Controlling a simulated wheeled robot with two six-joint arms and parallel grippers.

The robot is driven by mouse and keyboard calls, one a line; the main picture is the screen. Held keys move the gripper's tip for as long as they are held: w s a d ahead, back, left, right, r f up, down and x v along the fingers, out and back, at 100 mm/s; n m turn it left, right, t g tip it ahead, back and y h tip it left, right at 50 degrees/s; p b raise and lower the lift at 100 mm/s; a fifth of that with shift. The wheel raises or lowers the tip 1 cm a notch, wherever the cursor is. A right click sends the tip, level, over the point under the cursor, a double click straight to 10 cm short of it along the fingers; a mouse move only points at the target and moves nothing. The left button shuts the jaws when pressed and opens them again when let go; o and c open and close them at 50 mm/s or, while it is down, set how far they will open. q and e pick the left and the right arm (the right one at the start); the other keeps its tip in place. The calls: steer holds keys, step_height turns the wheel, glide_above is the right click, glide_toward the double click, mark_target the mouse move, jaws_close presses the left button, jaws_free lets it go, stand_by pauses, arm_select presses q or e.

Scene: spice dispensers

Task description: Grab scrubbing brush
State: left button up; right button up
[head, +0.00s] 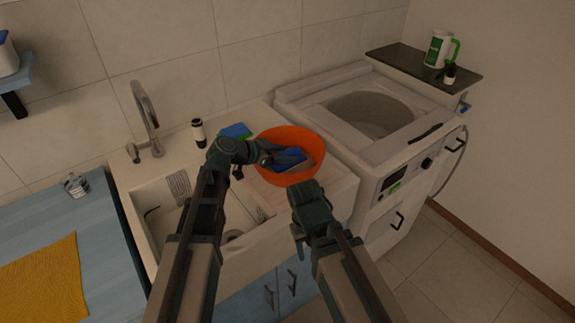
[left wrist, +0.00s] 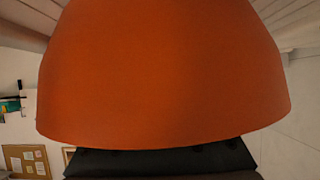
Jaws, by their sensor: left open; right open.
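An orange bowl (head: 313,142) stands on the counter right of the sink. A blue object (head: 291,154), possibly the scrubbing brush, lies in it, partly covered by my left gripper. A pale part shows beside the blue; the full shape is hidden. My left gripper (head: 280,156) reaches over the bowl's left rim and is open at the blue object; I cannot tell whether they touch. In the left wrist view the orange bowl wall (left wrist: 160,75) fills most of the picture and hides the blue object. My right gripper (head: 307,188) is open and empty just below the bowl's near rim.
A blue and green sponge (head: 236,131) and a dark-and-white bottle (head: 198,133) stand behind the sink (head: 165,222), near the faucet (head: 146,115). A washing machine (head: 372,150) is at the right, below a dark shelf (head: 410,62) with a mug (head: 437,48). A yellow cloth (head: 42,280) lies lower left.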

arm_select(q)
steer(key=shift+x, duration=0.75)
steer(key=shift+c, duration=0.3)
jaws_close()
steer(key=shift+r, duration=0.2)
